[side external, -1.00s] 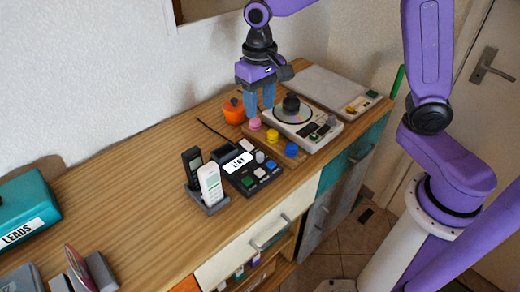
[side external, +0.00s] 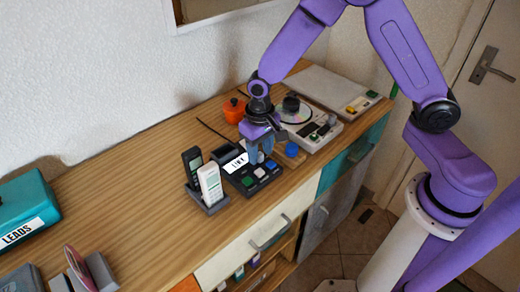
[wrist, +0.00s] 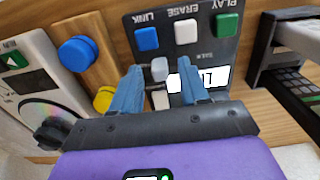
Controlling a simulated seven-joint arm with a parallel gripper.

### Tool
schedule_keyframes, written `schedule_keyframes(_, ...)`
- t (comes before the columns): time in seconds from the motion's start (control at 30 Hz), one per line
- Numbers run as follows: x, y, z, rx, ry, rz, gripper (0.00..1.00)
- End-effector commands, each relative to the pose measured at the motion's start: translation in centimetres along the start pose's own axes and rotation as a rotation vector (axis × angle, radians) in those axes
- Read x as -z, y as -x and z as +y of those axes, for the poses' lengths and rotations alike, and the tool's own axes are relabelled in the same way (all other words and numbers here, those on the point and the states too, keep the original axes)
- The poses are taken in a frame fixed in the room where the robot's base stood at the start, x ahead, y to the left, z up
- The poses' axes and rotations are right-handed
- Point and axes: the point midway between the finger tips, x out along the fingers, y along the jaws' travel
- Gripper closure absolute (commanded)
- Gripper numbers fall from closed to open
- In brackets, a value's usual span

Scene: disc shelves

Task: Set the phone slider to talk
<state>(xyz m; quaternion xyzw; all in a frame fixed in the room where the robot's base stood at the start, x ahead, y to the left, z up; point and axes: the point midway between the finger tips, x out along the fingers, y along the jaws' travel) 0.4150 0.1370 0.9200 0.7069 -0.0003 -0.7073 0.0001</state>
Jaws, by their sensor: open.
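The black phone unit (side external: 240,180) lies on the wooden cabinet top, with blue, white and green buttons. In the wrist view, the unit (wrist: 213,58) has a small grey slider knob (wrist: 159,69). My gripper (side external: 261,158) is low over the unit's far right part, fingers pointing down. In the wrist view, the open gripper (wrist: 160,68) has one finger on each side of the grey knob, and a gap shows around it. A white label (wrist: 205,78) lies partly behind the right finger. Small print by the knob is unreadable.
Two handsets, one black (side external: 192,166) and one white (side external: 210,184), stand in a cradle left of the unit. A blue knob (side external: 291,149), a disc player (side external: 308,117) and an orange pot (side external: 234,110) are close on the right and behind. The cabinet top further left is mostly clear.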

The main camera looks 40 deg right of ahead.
Motion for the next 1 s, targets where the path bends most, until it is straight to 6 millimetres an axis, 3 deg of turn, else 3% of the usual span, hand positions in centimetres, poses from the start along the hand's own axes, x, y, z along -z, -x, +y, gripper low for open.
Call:
schedule_keyframes(0.3,0.0,-0.2,0.0,0.001,0.000,0.001,0.55)
schedule_keyframes(0.43,0.0,-0.2,0.0,0.001,0.000,0.001,0.98)
schedule_keyframes(0.47,0.0,-0.2,0.0,0.001,0.000,0.001,1.00)
schedule_keyframes(0.67,0.0,-0.1,-0.3,0.001,0.002,0.001,1.00)
schedule_keyframes(1.0,0.1,-0.1,-3.5,0.001,0.001,0.001,1.00)
